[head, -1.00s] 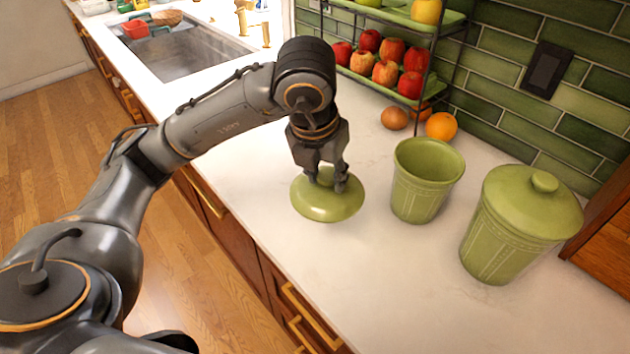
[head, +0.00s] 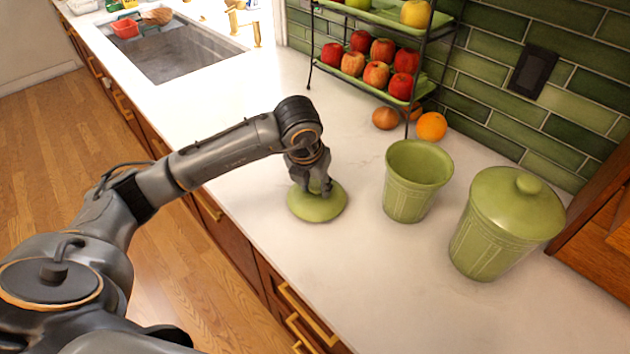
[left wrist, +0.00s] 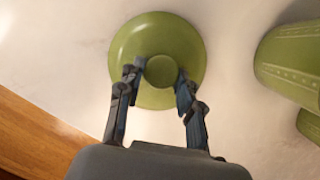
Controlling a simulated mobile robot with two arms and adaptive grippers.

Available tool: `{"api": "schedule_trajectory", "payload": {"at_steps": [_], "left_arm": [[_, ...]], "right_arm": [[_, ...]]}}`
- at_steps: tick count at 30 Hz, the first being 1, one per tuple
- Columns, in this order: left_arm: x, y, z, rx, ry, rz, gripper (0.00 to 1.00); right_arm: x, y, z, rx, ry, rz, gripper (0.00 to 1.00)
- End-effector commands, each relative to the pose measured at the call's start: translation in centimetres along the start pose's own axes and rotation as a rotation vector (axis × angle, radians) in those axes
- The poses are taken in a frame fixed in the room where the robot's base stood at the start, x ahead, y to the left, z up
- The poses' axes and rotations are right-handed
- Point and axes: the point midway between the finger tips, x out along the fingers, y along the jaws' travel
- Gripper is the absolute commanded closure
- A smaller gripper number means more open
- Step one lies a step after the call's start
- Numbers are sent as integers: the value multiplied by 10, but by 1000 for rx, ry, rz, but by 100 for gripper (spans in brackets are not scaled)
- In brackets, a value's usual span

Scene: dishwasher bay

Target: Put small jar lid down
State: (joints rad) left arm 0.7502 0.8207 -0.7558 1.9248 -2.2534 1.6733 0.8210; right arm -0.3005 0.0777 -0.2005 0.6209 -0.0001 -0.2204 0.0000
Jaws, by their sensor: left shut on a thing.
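The small jar lid (head: 318,207) is a round green disc with a knob. It lies low over the white counter, left of the open small jar (head: 411,182); I cannot tell whether it touches the surface. My left gripper (head: 319,188) points down over the lid and is shut on its knob. In the left wrist view, the lid (left wrist: 157,52) shows with its knob between the two fingers of the gripper (left wrist: 161,78). The fingers hide part of the rim. My right gripper is not in view.
A lidded larger green jar (head: 507,222) stands right of the small jar. A fruit rack (head: 384,78) with apples stands behind, with an orange (head: 431,126) beside it. The sink (head: 168,48) is at the back left. The counter (head: 330,275) in front is clear.

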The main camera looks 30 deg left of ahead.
Motion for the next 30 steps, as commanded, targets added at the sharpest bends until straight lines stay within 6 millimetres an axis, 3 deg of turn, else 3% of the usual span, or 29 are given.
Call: {"api": "schedule_trajectory", "payload": {"at_steps": [7,8,11,23,30], "left_arm": [[4,0,-1,0,-2,-1,100],[3,0,-1,0,0,-1,60],[2,0,-1,0,0,-1,42],[-4,0,1,0,-1,-1,42],[-47,-1,2,1,-8,-2,42]], "right_arm": [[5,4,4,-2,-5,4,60],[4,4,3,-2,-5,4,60],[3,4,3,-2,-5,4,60],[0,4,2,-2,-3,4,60],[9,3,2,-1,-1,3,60]]}}
